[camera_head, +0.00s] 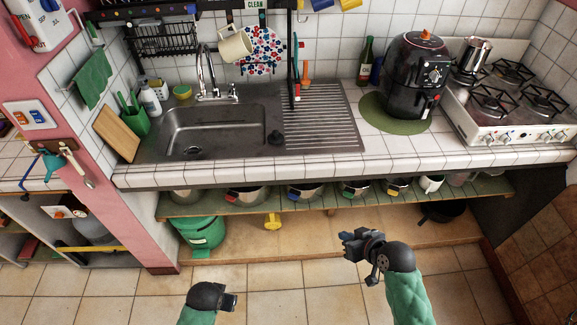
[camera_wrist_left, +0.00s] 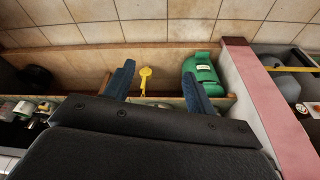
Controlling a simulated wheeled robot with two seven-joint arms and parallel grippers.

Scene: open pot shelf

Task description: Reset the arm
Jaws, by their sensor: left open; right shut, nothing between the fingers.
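My right gripper (camera_head: 350,245) is at the lower middle right of the head view, in front of the low shelf and apart from it. Its fingers are shut with nothing between them. My left arm (camera_head: 210,298) comes in at the bottom of the head view; its fingers cannot be made out there. In the left wrist view my left gripper (camera_wrist_left: 158,82) has two blue fingers spread wide apart, open and empty. Behind the gap is a yellow object (camera_wrist_left: 145,76), with the green bin (camera_wrist_left: 203,68) beside the right finger.
The open shelf (camera_head: 300,208) under the counter holds several pots. The green bin (camera_head: 198,233), yellow object (camera_head: 271,221) and a black pan (camera_head: 441,212) sit below it. A pink wall end (camera_head: 142,215) stands at the left. The tiled floor (camera_head: 300,280) in front is clear.

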